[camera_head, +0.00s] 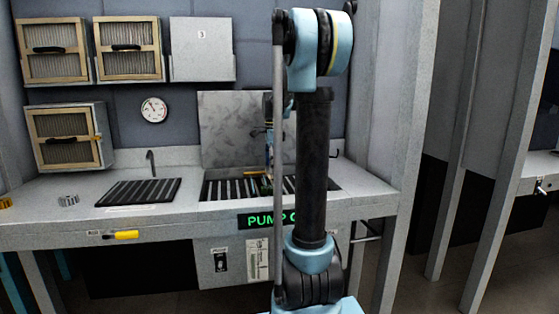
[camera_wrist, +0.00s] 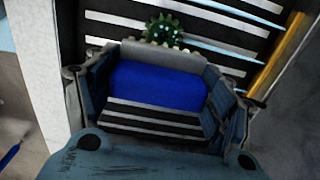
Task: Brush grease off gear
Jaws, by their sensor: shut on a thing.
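My gripper (camera_wrist: 158,88) is shut on a blue brush (camera_wrist: 155,86), which fills the space between the fingers. A pale grey strip, seemingly its bristles, runs along its far edge. A dark green toothed gear (camera_wrist: 163,30) lies just beyond that strip, over the slatted grate. The brush hides the gear's near edge, so I cannot tell whether they touch. In the head view my gripper (camera_head: 268,152) points down over the sink grate (camera_head: 222,188), partly hidden by my arm. The gear is not clear there.
A second dark grate (camera_head: 140,191) lies left of the sink, with a small grey gear (camera_head: 68,199) beside it. The grey back panel (camera_head: 235,128) stands behind the sink. The lit PUMP sign (camera_head: 266,220) is on the counter front. A yellow bar (camera_wrist: 276,62) stands right of the gear.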

